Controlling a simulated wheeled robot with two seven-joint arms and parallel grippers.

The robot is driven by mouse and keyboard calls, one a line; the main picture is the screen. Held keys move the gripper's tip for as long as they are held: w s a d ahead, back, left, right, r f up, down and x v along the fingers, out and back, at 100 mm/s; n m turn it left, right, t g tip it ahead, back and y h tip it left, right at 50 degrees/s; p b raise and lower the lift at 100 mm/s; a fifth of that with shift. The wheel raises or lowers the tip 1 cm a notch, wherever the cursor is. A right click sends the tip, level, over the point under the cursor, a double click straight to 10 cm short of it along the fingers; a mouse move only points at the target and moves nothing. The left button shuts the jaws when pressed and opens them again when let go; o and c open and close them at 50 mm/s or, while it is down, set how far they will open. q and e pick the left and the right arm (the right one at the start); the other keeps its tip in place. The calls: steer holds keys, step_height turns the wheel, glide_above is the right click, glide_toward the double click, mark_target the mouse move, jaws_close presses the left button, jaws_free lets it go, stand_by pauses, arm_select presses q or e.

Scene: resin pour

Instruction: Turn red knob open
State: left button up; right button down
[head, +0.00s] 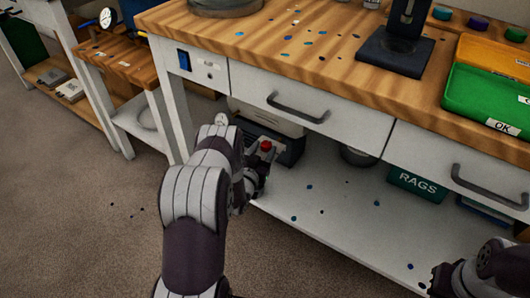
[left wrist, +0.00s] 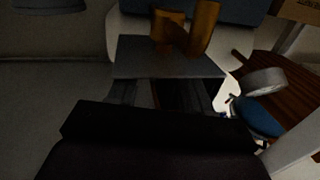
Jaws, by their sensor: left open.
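The red knob (head: 266,146) is small and sits on a dark and pale machine (head: 283,140) on the lower shelf, under the workbench drawer. My left gripper (head: 262,176) is dark and open, just below and in front of the knob; I cannot tell whether they touch. My left arm hides part of the machine. The left wrist view is dark and shows two orange-brown pieces (left wrist: 187,30) beyond a grey block (left wrist: 165,58); no red knob can be made out there. My right gripper (head: 440,284) is partly in view at the bottom right, its jaws unclear.
The workbench top (head: 300,40) and its drawer (head: 300,108) overhang the lower shelf (head: 325,215). A green RAGS box (head: 416,184) and a grey can (head: 357,156) are right of the machine. The shelf between the arms is mostly clear. A side table (head: 118,60) stands left.

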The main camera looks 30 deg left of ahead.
arm_select(q)
steer(key=shift+w+a, duration=0.1)
steer(key=shift+w, duration=0.55)
steer(key=c, duration=0.8)
steer(key=shift+o, duration=0.2)
